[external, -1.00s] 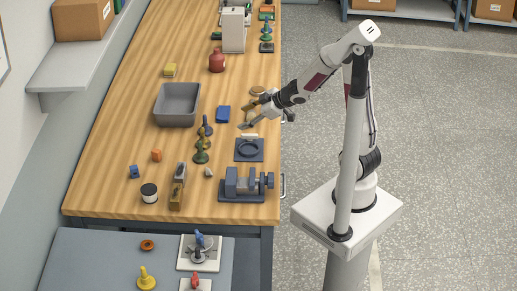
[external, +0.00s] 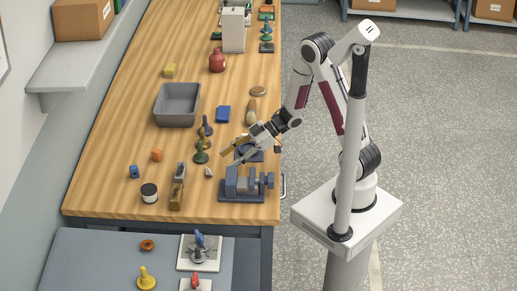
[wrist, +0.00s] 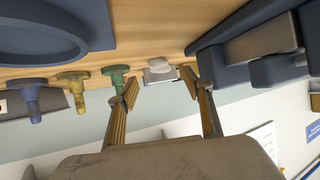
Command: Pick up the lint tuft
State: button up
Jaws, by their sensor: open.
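The lint tuft appears to be the small pale grey lump (external: 208,172) on the wooden bench, left of the grey-blue vise. In the wrist view, a pale lump (wrist: 158,63) shows beyond the fingertips, between them in the picture. I cannot clearly separate it from the greyish thing behind it. My gripper (external: 228,158) is open and empty, angled down and left above the bench, to the right of the lump and apart from it. Its two spread fingers also show in the wrist view (wrist: 160,88).
The vise (external: 246,184) stands close to my gripper on the near side. A dark blue ring plate (external: 257,155) is partly hidden under my gripper. Green, yellow and blue bobbin-like pieces (external: 201,157) stand beyond the lump. A grey bin (external: 177,122) stands farther back.

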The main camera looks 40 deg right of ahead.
aim_at(213, 174)
jog(key=shift+x, duration=1.3)
jog(key=shift+w+a, duration=0.1)
jog(key=shift+x, duration=2.5)
jog(key=shift+w+r, duration=0.1)
jog(key=shift+r, duration=0.05)
jog(key=c, duration=0.7)
jog(key=shift+c, duration=0.2)
